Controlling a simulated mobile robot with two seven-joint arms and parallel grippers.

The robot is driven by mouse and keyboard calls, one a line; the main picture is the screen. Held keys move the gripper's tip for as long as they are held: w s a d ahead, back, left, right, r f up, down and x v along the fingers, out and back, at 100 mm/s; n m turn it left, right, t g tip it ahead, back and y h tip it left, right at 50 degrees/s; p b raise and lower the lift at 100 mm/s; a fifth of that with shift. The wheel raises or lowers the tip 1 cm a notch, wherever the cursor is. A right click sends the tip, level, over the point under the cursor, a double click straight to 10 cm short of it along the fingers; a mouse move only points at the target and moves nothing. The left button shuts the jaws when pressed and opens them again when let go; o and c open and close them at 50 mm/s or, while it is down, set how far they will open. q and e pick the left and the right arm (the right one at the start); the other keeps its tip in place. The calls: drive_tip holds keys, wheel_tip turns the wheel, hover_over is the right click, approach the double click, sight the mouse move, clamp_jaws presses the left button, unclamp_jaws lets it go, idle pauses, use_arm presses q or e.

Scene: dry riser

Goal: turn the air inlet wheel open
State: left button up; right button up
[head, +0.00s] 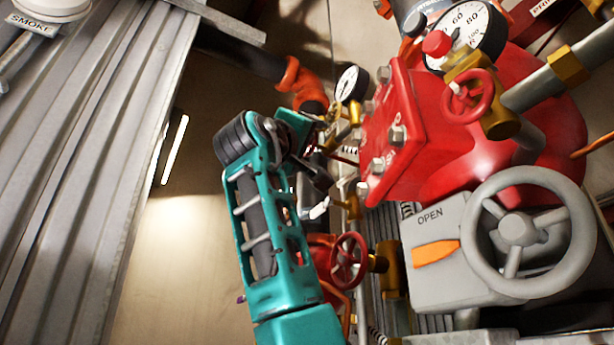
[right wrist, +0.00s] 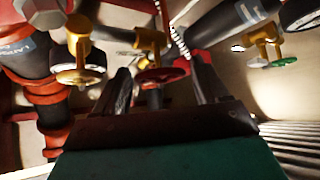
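My right gripper (head: 318,188) is at the end of the teal arm in the head view, in front of the pipework left of the red valve body. In the right wrist view its two dark fingers (right wrist: 161,80) stand apart. A small red handwheel (right wrist: 160,75) on a brass valve shows in the gap between them; I cannot tell whether they touch it. No label I can read names the air inlet wheel. The head view also shows a red wheel (head: 348,261) low down and another red wheel (head: 470,97) at upper right. My left gripper is not in view.
A large grey handwheel (head: 528,233) stands on a box marked OPEN. The red valve body (head: 405,135) and a small gauge (head: 351,85) crowd the right side. A ribbed metal panel (head: 80,170) fills the left. A green wheel (right wrist: 285,62) is at the right in the wrist view.

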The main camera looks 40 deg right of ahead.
drive_tip(key=shift+o, duration=0.8)
drive_tip(key=shift+m, duration=0.3)
